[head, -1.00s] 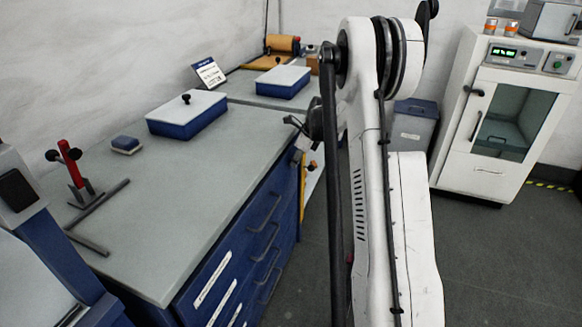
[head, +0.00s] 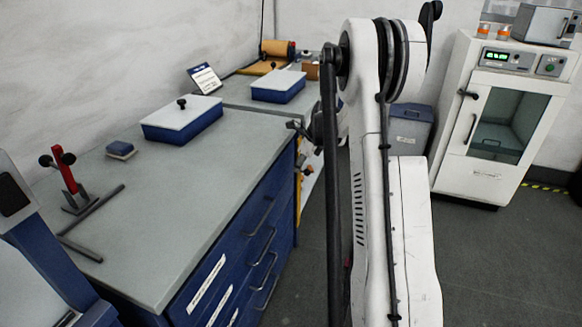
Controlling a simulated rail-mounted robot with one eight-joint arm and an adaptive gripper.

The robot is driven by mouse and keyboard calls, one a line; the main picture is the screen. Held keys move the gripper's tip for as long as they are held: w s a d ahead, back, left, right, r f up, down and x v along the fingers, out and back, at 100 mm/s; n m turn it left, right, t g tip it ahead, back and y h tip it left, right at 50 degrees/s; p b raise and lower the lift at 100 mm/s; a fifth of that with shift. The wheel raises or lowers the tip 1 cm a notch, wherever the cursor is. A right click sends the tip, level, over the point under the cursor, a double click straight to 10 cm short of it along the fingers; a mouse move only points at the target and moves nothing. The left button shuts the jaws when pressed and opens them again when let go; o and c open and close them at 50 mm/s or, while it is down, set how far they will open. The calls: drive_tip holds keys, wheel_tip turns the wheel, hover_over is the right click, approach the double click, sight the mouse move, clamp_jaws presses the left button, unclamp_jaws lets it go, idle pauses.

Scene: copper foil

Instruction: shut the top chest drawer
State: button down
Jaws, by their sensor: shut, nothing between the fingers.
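The blue chest (head: 285,205) stands left of my arm under a grey worktop, its drawer fronts facing right. The top drawer, with a dark bar handle (head: 259,213), looks about flush with the fronts below; a small gap cannot be ruled out. My gripper (head: 296,126) shows only in part, small and dark, near the far right corner of the worktop, beyond the top handle in the picture. It is shut and holds nothing. My white arm hides the rest of it, and whether it touches the chest cannot be told.
On the worktop (head: 200,205) are a lidded blue box (head: 182,125), a blue block (head: 121,150), a red stand (head: 70,175) and dark bars. A second blue box (head: 278,88) stands farther back. A grey bin (head: 409,128) and white oven cabinet (head: 490,125) stand right. Floor between is clear.

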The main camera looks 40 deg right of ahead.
drive_tip(key=p+v, duration=0.2)
drive_tip(key=v, duration=0.8)
drive_tip(key=shift+s+d, duration=0.25)
drive_tip(key=shift+s, duration=0.05)
drive_tip(key=s+a+r+n+h+p, duration=0.1)
drive_tip(key=s+a+r+n, duration=0.2)
drive_tip(key=a+r+n, duration=0.35)
drive_tip(key=s+a+r+n, duration=0.3)
drive_tip(key=a+r, duration=0.1)
drive_tip(key=a, duration=0.6)
drive_tip(key=s+a+r+n+h+p, duration=0.15)
drive_tip(key=a+r+n, duration=0.3)
drive_tip(key=a, duration=0.45)
drive_tip(key=s+a+n+t+p, duration=0.1)
drive_tip(key=s+a+n+t, duration=0.2)
drive_tip(key=s+a+n, duration=1.2)
drive_tip(key=s+a, duration=0.1)
drive_tip(key=s, duration=0.3)
drive_tip(key=shift+s+n, duration=0.25)
drive_tip(key=shift+n, duration=0.15)
